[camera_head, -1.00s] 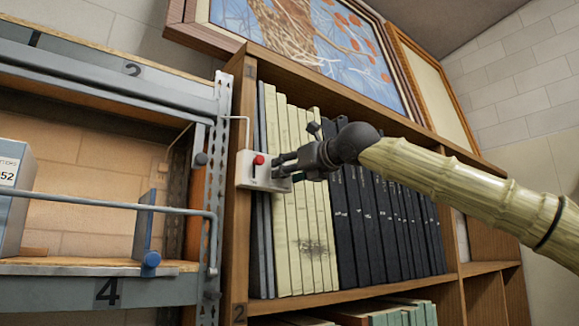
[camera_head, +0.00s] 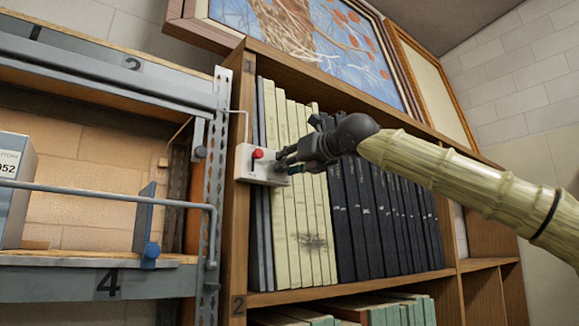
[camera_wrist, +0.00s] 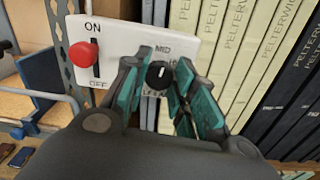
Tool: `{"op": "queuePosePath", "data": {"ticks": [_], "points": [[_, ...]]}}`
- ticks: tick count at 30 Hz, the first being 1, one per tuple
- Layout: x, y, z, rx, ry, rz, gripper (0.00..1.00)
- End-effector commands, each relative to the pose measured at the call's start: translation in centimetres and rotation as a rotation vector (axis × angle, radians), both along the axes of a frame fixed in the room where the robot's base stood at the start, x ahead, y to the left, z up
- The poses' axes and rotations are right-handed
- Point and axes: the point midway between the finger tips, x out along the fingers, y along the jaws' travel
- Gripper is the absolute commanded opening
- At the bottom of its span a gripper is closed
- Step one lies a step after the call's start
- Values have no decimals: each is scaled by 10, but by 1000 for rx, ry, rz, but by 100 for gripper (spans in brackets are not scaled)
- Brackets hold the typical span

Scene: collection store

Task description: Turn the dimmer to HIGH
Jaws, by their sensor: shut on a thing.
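A white control box (camera_head: 246,172) is fixed to the upright at the left end of the wooden bookcase. In the wrist view its face (camera_wrist: 120,40) carries a red-knobbed ON/OFF slider (camera_wrist: 84,54) on the left and a black dimmer dial (camera_wrist: 159,74) on the right. The dial's white mark points roughly up, toward the printed MID. Other dial lettering is partly hidden by the fingers. My gripper (camera_head: 282,166) reaches the box from the right. In the wrist view its teal-padded fingers (camera_wrist: 163,68) are closed on both sides of the dial.
Tall cream volumes (camera_head: 296,215) and black volumes (camera_head: 385,220) stand in the bookcase close behind and beside my gripper. A metal rack (camera_head: 90,285) with a rail stands at left. A framed picture (camera_head: 310,40) is above the bookcase. The red slider is close to my left finger.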

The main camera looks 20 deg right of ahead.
Motion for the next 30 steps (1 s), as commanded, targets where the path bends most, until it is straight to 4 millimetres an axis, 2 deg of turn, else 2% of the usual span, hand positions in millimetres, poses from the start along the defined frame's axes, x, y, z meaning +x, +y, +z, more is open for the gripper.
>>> {"op": "queuePosePath", "data": {"ticks": [21, 30], "points": [[1, -2, -5, 596, 214, 0, 3], [1, -2, -4, 781, 283, 0, 3]]}}
